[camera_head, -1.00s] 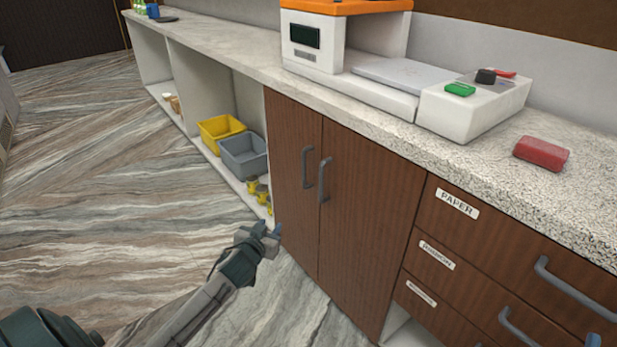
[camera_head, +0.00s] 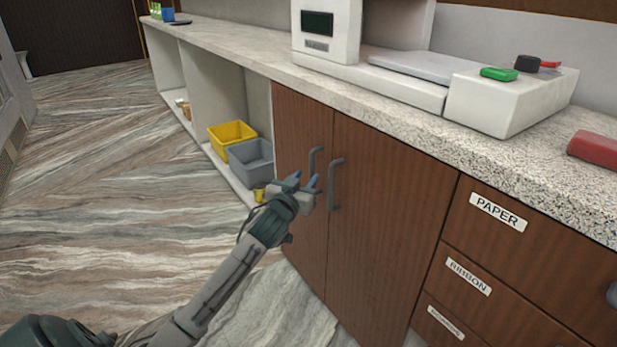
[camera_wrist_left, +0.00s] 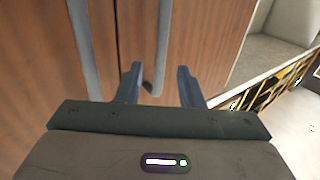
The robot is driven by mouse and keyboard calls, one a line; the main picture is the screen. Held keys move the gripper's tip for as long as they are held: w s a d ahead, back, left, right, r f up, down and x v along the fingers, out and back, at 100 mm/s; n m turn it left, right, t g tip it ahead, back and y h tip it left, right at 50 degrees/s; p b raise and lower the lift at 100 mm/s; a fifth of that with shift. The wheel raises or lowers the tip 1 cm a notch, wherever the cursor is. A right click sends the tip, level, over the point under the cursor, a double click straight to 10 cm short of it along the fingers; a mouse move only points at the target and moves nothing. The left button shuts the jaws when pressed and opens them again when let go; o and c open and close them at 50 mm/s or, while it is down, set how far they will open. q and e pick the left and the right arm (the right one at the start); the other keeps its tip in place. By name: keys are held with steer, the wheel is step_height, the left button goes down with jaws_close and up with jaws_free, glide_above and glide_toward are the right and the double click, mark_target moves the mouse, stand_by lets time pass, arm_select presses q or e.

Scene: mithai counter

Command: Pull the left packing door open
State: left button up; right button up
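The left packing door (camera_head: 302,122) is a brown wood panel, shut level with the right door (camera_head: 385,200). Its grey bar handle (camera_head: 314,158) stands near the seam between the doors, its lower part hidden behind my gripper. My left gripper (camera_head: 303,183) is open at this handle, fingers pointing at the door. In the left wrist view the left door's handle (camera_wrist_left: 161,40) reaches down between the two open fingers (camera_wrist_left: 159,80); I cannot tell whether they touch it. The right door's handle (camera_head: 335,185) is beside the gripper. My right gripper is out of view.
Labelled drawers (camera_head: 520,260) are right of the doors. Open shelves with a yellow bin (camera_head: 232,132) and a grey bin (camera_head: 250,160) are to the left. A speckled counter (camera_head: 400,125) runs above. The floor (camera_head: 130,210) in front is clear.

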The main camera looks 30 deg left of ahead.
arm_select(q)
steer(key=shift+w+a, duration=0.15)
steer(key=shift+w, duration=0.55)
steer(key=shift+w+a, duration=0.15)
steer(key=shift+w, duration=0.55)
steer(key=shift+c, duration=0.2)
jaws_close()
steer(key=shift+s+a, duration=0.1)
